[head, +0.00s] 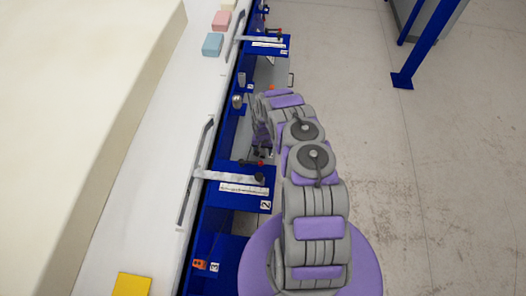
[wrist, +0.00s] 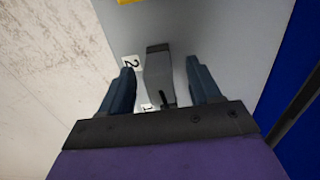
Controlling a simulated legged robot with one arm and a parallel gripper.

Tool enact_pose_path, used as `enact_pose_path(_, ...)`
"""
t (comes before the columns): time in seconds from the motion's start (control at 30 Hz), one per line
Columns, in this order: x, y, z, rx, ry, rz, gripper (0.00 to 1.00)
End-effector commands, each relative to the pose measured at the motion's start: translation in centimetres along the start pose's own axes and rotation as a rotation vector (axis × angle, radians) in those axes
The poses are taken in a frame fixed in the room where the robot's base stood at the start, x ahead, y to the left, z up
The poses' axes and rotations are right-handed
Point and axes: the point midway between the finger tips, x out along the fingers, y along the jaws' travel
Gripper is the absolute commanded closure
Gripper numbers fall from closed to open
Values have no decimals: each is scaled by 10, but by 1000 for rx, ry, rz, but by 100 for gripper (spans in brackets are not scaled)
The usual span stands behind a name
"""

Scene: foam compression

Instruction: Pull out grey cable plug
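In the wrist view, a grey block-shaped piece with a dark end, which looks like the grey cable plug (wrist: 158,75), stands out from a light grey panel (wrist: 225,30). My gripper (wrist: 160,66) is open, with one dark blue finger on each side of the plug. A gap shows between each finger and the plug, so neither finger appears to touch it. The plug's lower part is partly hidden by my gripper's body. In the head view, the arm hides the fingers and the plug.
White labels, one reading 2 (wrist: 131,63), lie beside the plug, and a yellow part (wrist: 130,2) is at the top edge. In the head view, a blue-framed bench (head: 215,222) runs along the left. Open floor (head: 430,170) lies right.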

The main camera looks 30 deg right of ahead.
Motion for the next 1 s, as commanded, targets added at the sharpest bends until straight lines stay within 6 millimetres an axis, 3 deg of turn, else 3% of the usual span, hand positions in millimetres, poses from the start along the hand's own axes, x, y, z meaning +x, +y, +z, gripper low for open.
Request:
enact_pose_path(0.07, 0, 0, 0, 0, 0, 0, 46)
enact_pose_path(0.63, 0, 0, 0, 0, 0, 0, 100)
enact_pose_path(1.0, -2, 0, 0, 0, 0, 0, 100)
